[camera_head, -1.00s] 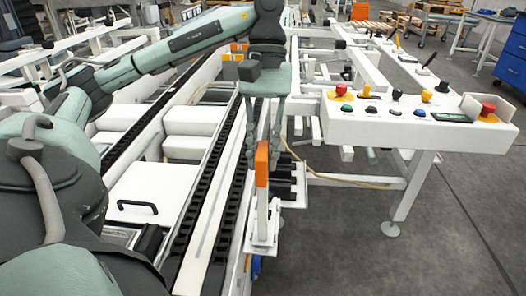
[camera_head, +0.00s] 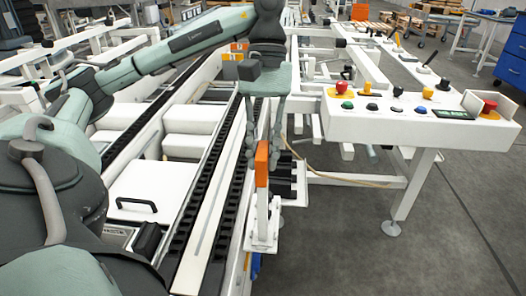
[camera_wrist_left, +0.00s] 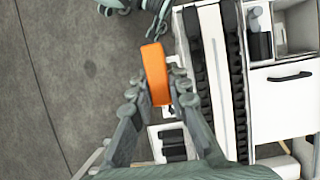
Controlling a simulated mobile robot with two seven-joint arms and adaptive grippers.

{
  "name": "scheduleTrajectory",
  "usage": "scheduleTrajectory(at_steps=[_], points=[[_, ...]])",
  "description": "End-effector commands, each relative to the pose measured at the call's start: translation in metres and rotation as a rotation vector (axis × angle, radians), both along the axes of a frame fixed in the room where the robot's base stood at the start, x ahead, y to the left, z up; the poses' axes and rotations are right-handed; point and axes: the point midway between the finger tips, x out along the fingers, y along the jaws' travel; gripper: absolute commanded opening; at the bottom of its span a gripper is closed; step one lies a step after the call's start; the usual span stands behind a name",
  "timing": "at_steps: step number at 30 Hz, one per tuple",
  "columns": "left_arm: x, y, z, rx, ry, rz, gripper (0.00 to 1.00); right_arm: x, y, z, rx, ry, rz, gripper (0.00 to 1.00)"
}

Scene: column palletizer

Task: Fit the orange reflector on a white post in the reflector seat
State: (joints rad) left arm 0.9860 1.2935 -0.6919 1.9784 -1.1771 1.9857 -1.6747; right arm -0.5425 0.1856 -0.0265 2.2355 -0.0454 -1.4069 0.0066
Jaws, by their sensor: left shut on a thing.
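The orange reflector (camera_head: 262,163) stands upright on top of a white post (camera_head: 262,204) in the head view. The post rises from a white bracket (camera_head: 262,238) beside the conveyor. My left gripper (camera_head: 262,150) points down with its fingers at the reflector's upper part. In the left wrist view the orange reflector (camera_wrist_left: 155,73) lies between the two fingertips of the left gripper (camera_wrist_left: 155,92), and the gripper is shut on it. The seat itself cannot be made out.
A white control panel (camera_head: 415,112) with several coloured buttons stands to the right. The conveyor's black chain track (camera_head: 222,160) runs along the left of the post. A white lid with a black handle (camera_head: 137,204) lies further left. Grey floor (camera_head: 345,240) is clear at the lower right.

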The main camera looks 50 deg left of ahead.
Motion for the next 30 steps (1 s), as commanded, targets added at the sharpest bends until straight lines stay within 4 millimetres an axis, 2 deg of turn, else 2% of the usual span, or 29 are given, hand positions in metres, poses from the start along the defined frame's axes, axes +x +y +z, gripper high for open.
scheduleTrajectory(at_steps=[1,2,7,19,30], points=[[0.0,0.0,-0.001,0.0,0.001,0.0,0.0,0.0,0.0,0.0,0.0,0.0,0.0,0.4],[0.0,0.0,-0.001,0.0,0.001,0.0,0.19,0.0,0.0,0.0,0.0,0.0,0.0,0.4],[0.0,0.0,-0.001,0.0,0.001,0.0,0.4,0.0,0.0,0.0,0.0,0.0,0.0,0.4],[0.001,0.001,0.002,0.0,0.001,0.0,0.41,0.0,0.0,0.0,0.0,0.0,0.0,0.4],[0.011,0.008,0.034,0.0,-0.004,0.0,0.41,0.0,0.0,0.0,0.0,0.0,0.0,0.4]])
